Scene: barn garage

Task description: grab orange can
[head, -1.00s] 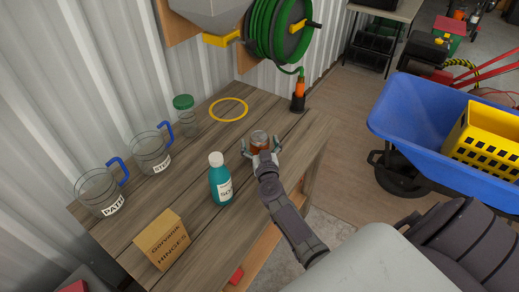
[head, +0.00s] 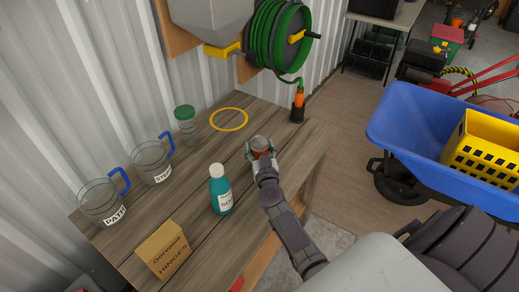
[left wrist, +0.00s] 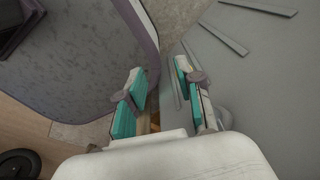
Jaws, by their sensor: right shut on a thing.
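The orange can (head: 260,144) is at the workbench's middle right in the head view, with a pale top and an orange-brown side. My right gripper (head: 261,153) is shut on it, with fingers on both sides. The gripper hides the can's lower part, so I cannot tell whether it touches the bench. My left gripper shows in the left wrist view (left wrist: 157,92), with its teal-padded fingers apart and nothing between them. It is away from the can, near grey surfaces that seem to be my own body.
The wooden workbench (head: 200,135) holds a teal bottle (head: 221,190), a hinges box (head: 163,250), two labelled clear jugs (head: 101,203) (head: 152,162), a green-lidded jar (head: 187,125) and a yellow ring (head: 229,119). A blue wheelbarrow (head: 415,125) stands at the right.

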